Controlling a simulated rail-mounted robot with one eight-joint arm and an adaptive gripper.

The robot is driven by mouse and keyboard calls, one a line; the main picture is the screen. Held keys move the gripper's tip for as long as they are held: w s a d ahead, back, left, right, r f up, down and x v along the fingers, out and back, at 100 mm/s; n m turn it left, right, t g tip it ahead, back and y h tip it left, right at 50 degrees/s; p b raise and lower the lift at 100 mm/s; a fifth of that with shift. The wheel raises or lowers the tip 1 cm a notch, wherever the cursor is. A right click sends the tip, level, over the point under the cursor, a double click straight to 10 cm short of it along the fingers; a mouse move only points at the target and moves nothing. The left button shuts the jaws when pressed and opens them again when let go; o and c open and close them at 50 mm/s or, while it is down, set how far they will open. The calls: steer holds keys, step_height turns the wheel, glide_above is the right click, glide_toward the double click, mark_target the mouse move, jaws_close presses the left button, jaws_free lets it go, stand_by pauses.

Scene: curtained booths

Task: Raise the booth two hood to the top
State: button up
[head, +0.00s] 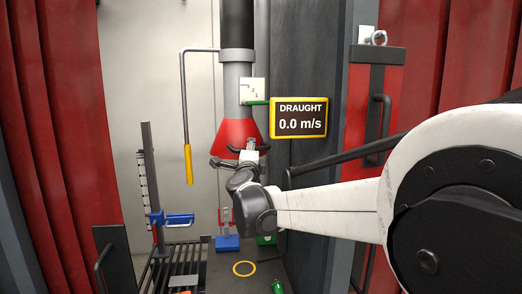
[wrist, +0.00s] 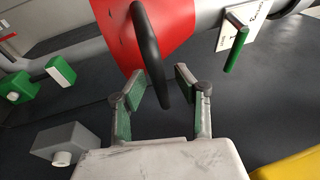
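The hood is a red cone (head: 235,133) on the end of a grey vertical duct (head: 238,75), above the bench. In the wrist view its red side (wrist: 180,25) fills the top middle. A black curved handle (wrist: 148,45) stands out from the hood. My gripper (head: 258,146) is at the hood's lower right edge in the head view. In the wrist view my gripper (wrist: 160,88) is open, with one green-padded finger on each side of the handle's end. Gaps show between the handle and the pads. Whether this is booth two cannot be read clearly.
A white plate with a green lever (head: 256,101) sits on the duct, beside a yellow-framed display (head: 299,117) reading draught 0.0 m/s. A rod with a yellow grip (head: 188,165) hangs left. A stand with a blue clamp (head: 179,219) is lower left. Red curtains (head: 65,120) flank the booth.

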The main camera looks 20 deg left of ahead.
jaws_close()
step_height(320, 180, up, 5)
steer(key=shift+f+p, duration=0.2)
steer(key=shift+p, duration=0.3)
steer(key=shift+o, duration=0.5)
jaws_free()
steer(key=shift+f, duration=0.1)
